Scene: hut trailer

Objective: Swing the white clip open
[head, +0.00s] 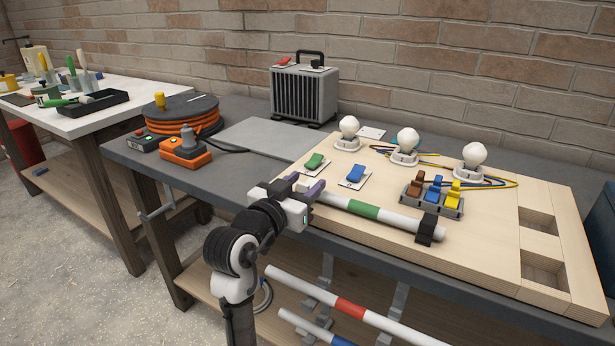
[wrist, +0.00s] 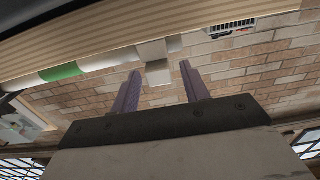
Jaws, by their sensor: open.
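A white tube with a green band (head: 364,211) lies along the front of the wooden board. A black clip (head: 430,231) sits around its right end. Near the tube's left end is a blocky white clip, mostly hidden by my gripper in the head view. It shows clearly in the wrist view (wrist: 157,72), with a square tab pointing towards my gripper. My gripper (head: 304,184) is open at the left end of the tube. Its two purple fingers (wrist: 160,76) stand on either side of the tab, with a gap visible on each side. I cannot tell how deep the tab reaches between them.
The wooden board (head: 480,260) bears green and blue switches, several bulbs and a terminal block (head: 432,198). A grey heater (head: 304,93) and an orange cable reel (head: 182,114) stand behind. More tubes (head: 350,308) hang below the bench edge. A grey mat (head: 258,138) lies left of the board.

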